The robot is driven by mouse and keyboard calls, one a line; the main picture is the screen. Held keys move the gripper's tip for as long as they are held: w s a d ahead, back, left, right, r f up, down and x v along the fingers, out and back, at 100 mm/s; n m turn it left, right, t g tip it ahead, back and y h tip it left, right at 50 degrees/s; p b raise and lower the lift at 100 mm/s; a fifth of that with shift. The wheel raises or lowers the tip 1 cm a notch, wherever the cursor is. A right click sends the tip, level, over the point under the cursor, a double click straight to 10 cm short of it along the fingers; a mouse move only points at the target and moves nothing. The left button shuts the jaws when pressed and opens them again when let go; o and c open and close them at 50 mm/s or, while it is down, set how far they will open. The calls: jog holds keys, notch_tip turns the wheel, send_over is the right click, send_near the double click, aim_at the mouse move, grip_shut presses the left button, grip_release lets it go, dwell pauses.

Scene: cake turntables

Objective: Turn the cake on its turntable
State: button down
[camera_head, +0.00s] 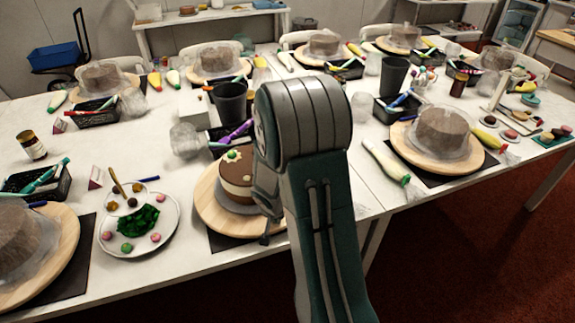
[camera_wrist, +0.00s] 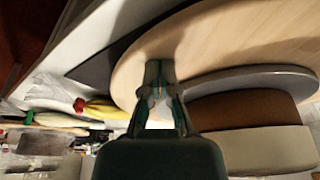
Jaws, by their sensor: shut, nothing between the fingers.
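The cake (camera_head: 236,178), brown and cream layers with a dark top and small decorations, stands on a grey disc on the round wooden turntable (camera_head: 208,208). In the wrist view, the turntable (camera_wrist: 225,40) fills the upper right, with the cake (camera_wrist: 245,112) and grey disc (camera_wrist: 255,82) below it. My gripper (camera_wrist: 159,72) is shut and empty, its tips overlapping the turntable's rim in that view. In the head view, my gripper (camera_head: 265,238) points down at the turntable's front right edge. I cannot tell whether it touches. My arm hides the cake's right side.
A white plate (camera_head: 165,233) of sweets stands left of the turntable. A dark cup (camera_head: 231,104) and a clear crumpled wrap (camera_head: 184,139) are behind it. Another turntable (camera_head: 412,160) with a wrapped cake stands right. The table's front edge is close below.

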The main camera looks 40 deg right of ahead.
jog(key=shift+s+d, duration=0.15)
jog(key=shift+d, duration=0.6)
jog(key=shift+s+d, duration=0.1)
jog(key=shift+d, duration=0.6)
jog(key=shift+r, duration=0.1)
jog(key=shift+r, duration=1.3)
jog(key=a, duration=0.8)
jog(key=shift+a, duration=0.3)
jog(key=w+a, duration=0.5)
jog(key=w, duration=0.1)
jog(key=shift+a, duration=0.4)
